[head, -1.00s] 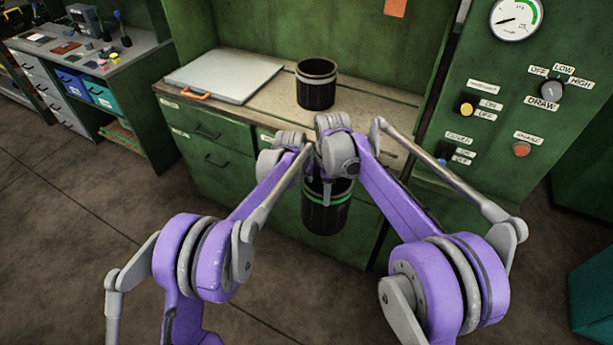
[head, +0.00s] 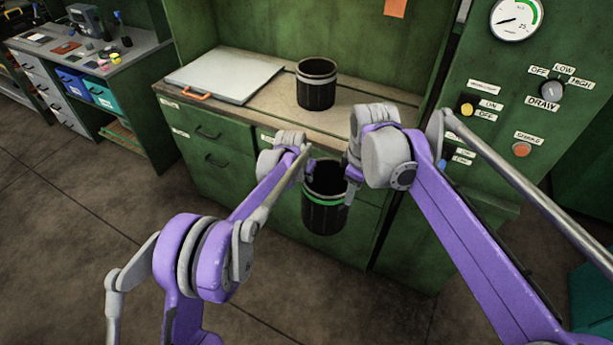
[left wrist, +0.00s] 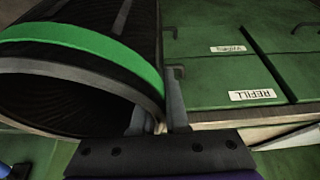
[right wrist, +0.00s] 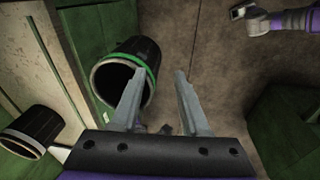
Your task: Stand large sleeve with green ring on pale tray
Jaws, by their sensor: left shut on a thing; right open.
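The large black sleeve with the green ring (head: 325,217) hangs upright in front of the green cabinet, below counter height, open end up. My left gripper (head: 307,168) is shut on its rim at the left; the left wrist view shows the green ring (left wrist: 85,42) close up, with one finger inside the wall and one outside. My right gripper (head: 349,188) is open at the sleeve's right side; in the right wrist view its spread fingers (right wrist: 160,82) hold nothing, and one overlaps the sleeve (right wrist: 148,58). The pale tray (head: 225,73), with an orange handle, lies flat and empty on the counter's left.
Another black sleeve with a pale ring (head: 316,92) stands on the counter (head: 365,118), right of the tray. A control panel (head: 545,60) with gauge and knobs rises at the right. A side bench (head: 125,60) with small items stands far left. Floor before the cabinet is clear.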

